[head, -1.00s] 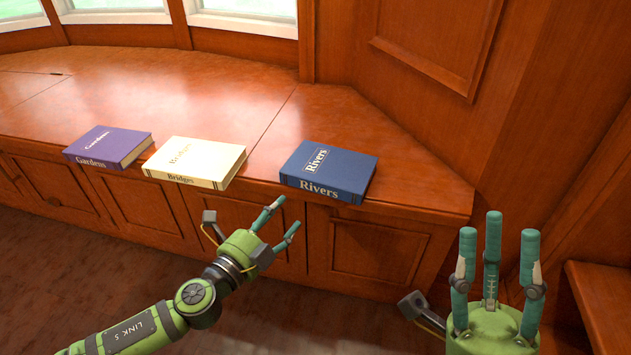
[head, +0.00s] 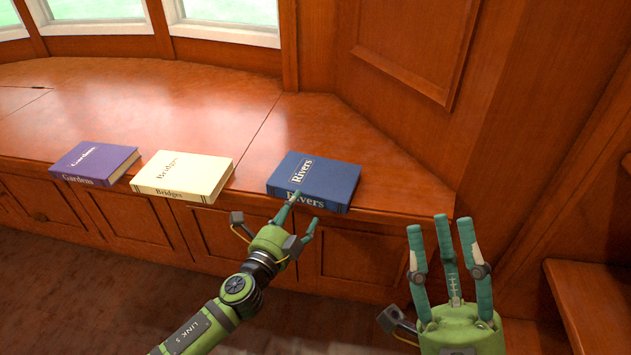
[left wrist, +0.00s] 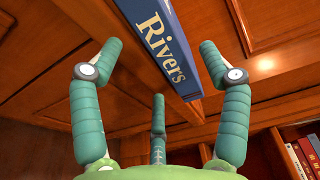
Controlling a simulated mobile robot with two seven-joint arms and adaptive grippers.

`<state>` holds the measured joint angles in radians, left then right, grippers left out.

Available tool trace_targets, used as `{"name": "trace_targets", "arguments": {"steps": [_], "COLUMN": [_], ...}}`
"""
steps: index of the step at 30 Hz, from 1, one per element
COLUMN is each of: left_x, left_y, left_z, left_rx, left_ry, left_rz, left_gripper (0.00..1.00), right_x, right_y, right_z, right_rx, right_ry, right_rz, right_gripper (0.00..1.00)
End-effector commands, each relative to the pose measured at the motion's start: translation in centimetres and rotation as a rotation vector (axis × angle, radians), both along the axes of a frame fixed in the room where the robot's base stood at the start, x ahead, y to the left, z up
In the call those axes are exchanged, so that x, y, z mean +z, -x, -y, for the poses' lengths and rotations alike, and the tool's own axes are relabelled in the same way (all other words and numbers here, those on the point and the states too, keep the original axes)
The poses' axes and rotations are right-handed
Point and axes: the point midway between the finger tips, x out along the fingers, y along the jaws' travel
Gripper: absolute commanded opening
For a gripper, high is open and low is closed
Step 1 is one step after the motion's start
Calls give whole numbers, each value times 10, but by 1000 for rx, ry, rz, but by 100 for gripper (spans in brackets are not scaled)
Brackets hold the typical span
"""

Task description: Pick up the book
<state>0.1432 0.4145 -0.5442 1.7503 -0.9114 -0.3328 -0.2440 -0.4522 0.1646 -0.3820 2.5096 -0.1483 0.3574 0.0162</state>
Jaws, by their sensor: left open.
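The blue book titled Rivers (head: 318,177) lies flat on the wooden window bench, its spine along the front edge. It also shows in the left wrist view (left wrist: 168,45), where it appears between and beyond the spread fingers. My left gripper (head: 298,208) is open and empty in front of the book's spine, one finger overlapping the spine in the head view. Whether it touches the book I cannot tell. A cream book titled Bridges (head: 185,174) and a purple book titled Gardens (head: 94,162) lie to the left. My right gripper (head: 446,222) is open and empty at the right.
The wooden bench (head: 225,120) has free surface behind the books. Panelled cabinet doors (head: 352,255) form its front below the edge. A wood-panelled wall (head: 400,100) rises at the right. Several books (left wrist: 305,155) stand on a shelf in the left wrist view.

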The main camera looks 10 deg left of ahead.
Motion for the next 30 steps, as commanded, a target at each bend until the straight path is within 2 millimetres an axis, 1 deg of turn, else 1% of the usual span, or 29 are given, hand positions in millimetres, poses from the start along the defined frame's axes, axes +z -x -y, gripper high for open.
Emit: {"name": "trace_targets", "arguments": {"steps": [1, 4, 12, 13, 14, 15, 17, 18, 19, 21, 22, 30], "left_x": [0, 0, 0, 0, 0, 0, 0, 0, 0, 0, 4, 4], "left_y": [-8, -17, -20, -20, -20, -20, -20, -20, -20, -20, -20, -20], "left_z": [2, 4, 5, 5, 5, 5, 5, 5, 5, 5, 6, 5], "left_rx": [0, 0, 0, 0, 0, 0, 0, 0, 0, 0, -1, -1], "left_ry": [0, 1, 2, 2, 2, 2, 2, 2, 2, 2, 2, 2], "left_rz": [2, 1, -1, -1, -1, -1, -1, -1, -1, -1, 6, 5], "left_gripper": [76, 76, 76, 72, 60, 44, 20, 4, 0, 0, 0, 0], "right_x": [0, 3, 5, 5, 5, 5, 5, 5, 5, 5, 5, 5], "right_y": [2, 6, 7, 7, 7, 7, 7, 7, 7, 7, 7, 7], "right_z": [0, 1, 2, 2, 2, 2, 2, 2, 2, 2, 2, 2], "right_rx": [3, 7, 8, 8, 8, 8, 8, 8, 8, 7, 7, 7], "right_ry": [-6, -17, -21, -20, -20, -20, -20, -20, -20, -20, -20, -19], "right_rz": [17, 42, 54, 53, 53, 53, 53, 53, 53, 52, 52, 49], "right_gripper": [40, 40, 40, 40, 40, 40, 40, 40, 40, 40, 40, 40]}}
